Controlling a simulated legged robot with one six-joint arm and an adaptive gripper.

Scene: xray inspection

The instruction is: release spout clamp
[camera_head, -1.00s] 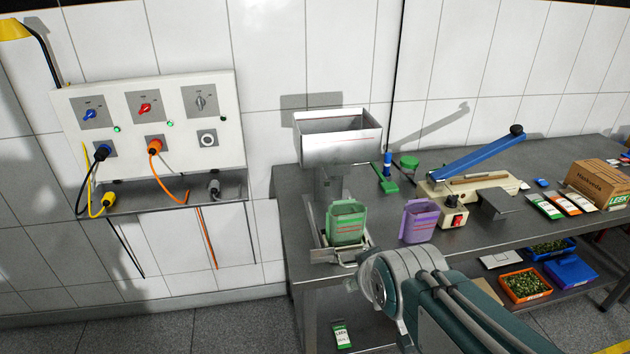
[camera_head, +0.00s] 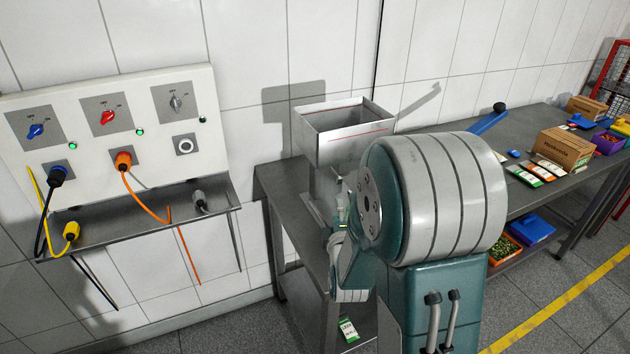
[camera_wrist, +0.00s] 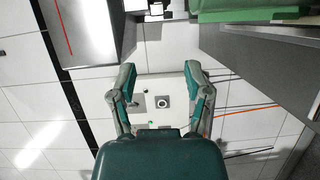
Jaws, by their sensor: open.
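The metal hopper (camera_head: 345,140) stands on the steel bench, its open box top showing a red line. Its wall fills the upper left of the wrist view (camera_wrist: 80,35). A small dark-and-white fitting (camera_wrist: 153,10) shows at the top of the wrist view, beside the hopper; I cannot tell whether it is the spout clamp. A green container (camera_wrist: 250,10) is at the upper right there. My gripper (camera_wrist: 160,70) is open, with nothing between its fingers, and the fitting lies beyond its fingertips. In the head view my arm hides the hopper's lower part and most of the gripper.
A white switch panel (camera_head: 110,85) with plugs and hanging cables is on the left wall, above a metal shelf (camera_head: 140,222). The bench (camera_head: 295,215) holds a cardboard box (camera_head: 565,150) and packets (camera_head: 530,177) at right. A packet (camera_head: 348,329) lies low below the bench.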

